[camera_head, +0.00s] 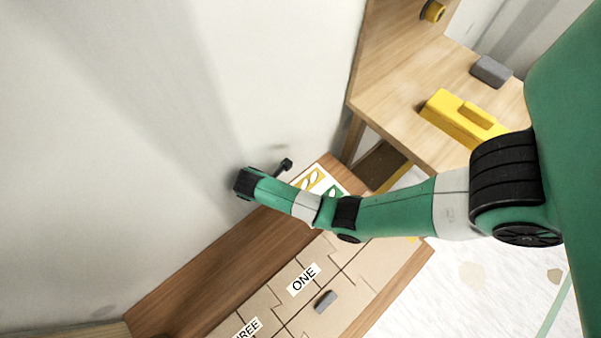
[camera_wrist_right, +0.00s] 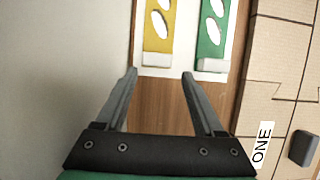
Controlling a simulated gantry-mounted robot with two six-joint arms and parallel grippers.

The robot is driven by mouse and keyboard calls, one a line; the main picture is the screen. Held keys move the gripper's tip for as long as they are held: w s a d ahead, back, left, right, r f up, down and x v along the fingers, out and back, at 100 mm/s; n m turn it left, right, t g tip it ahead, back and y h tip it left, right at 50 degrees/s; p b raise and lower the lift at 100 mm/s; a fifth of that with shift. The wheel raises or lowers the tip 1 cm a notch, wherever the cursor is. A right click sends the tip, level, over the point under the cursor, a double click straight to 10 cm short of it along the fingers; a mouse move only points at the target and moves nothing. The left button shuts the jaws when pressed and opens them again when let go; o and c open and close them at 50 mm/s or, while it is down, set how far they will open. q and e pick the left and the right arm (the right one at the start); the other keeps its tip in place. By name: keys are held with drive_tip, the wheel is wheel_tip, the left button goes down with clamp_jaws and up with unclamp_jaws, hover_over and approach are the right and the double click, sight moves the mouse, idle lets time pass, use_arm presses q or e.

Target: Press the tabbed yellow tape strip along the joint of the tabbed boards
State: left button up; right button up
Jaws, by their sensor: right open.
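The yellow strip (camera_wrist_right: 158,37) with a pale end tab and white oval cut-outs lies on a white sheet ahead of my right gripper (camera_wrist_right: 160,74). My right gripper is open and empty, with bare brown wood between its fingers; the strip is beyond the fingertips. In the head view the yellow strip (camera_head: 313,179) is partly hidden by my right arm. The tan boards (camera_head: 285,270) with interlocking tabbed edges lie on the wooden bench, labelled ONE and, partly cut off, THREE. They also show at the right of the wrist view (camera_wrist_right: 276,50). My left gripper is not in view.
A green strip (camera_wrist_right: 212,35) lies beside the yellow one. A small grey block (camera_head: 325,300) rests on the boards. A pale wall (camera_head: 150,130) runs along the bench (camera_head: 180,290). A yellow case (camera_head: 463,118) and another grey block (camera_head: 491,71) stand on the side table (camera_head: 400,110).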

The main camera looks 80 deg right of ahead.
drive_tip(key=shift+w+d+f+b, duration=0.1)
drive_tip(key=shift+d+f+b, duration=0.05)
drive_tip(key=shift+f+b, duration=0.2)
drive_tip(key=b+x, duration=0.2)
drive_tip(key=x, duration=0.2)
drive_tip(key=shift+d+f+b, duration=0.15)
drive_tip(key=shift+d+b, duration=0.1)
drive_tip(key=shift+b, duration=0.15)
drive_tip(key=c, duration=1)
